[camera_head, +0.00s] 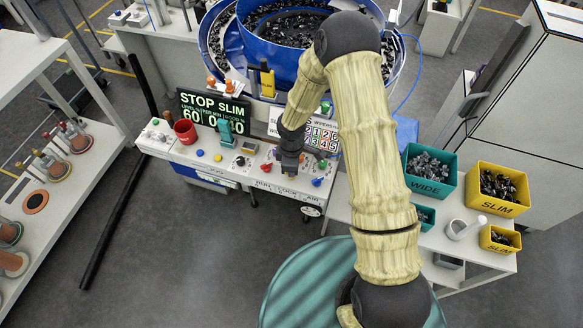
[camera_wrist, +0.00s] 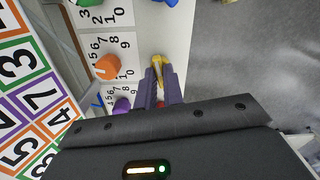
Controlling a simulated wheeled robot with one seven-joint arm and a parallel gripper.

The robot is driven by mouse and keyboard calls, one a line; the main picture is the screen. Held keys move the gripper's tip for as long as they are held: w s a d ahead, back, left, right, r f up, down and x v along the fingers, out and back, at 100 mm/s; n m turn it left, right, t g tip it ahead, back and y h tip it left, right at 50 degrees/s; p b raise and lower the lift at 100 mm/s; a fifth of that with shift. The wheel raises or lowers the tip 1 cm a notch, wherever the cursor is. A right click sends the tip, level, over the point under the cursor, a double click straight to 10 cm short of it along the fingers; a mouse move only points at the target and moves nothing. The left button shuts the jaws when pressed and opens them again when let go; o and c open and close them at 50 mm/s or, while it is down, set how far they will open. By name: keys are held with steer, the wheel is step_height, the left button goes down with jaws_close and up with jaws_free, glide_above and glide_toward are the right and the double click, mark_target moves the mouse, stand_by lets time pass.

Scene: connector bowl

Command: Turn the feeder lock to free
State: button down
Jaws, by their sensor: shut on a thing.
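My gripper (camera_head: 289,170) is low over the front part of the white control panel (camera_head: 215,166), near its front edge. In the wrist view, my gripper (camera_wrist: 158,88) has its two purple-grey fingers close together on a small yellow piece (camera_wrist: 156,62). The yellow piece sticks out past the fingertips.
An orange knob (camera_wrist: 107,67) and a purple knob (camera_wrist: 122,104) on number scales sit close to the fingers. A red knob (camera_head: 267,167) and a blue knob (camera_head: 317,182) flank my gripper. A red cup (camera_head: 185,131) stands at left. Grey floor (camera_head: 190,245) is clear in front.

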steer(key=n+p, duration=0.1)
steer(key=n, duration=0.5)
steer(key=shift+w+r+n, duration=0.1)
steer(key=shift+n, duration=0.2)
stand_by(0.4)
steer(key=c, duration=1.5)
jaws_free()
step_height(320, 180, up, 17)
steer(key=shift+r+b, duration=0.15)
steer(key=shift+b, duration=0.45)
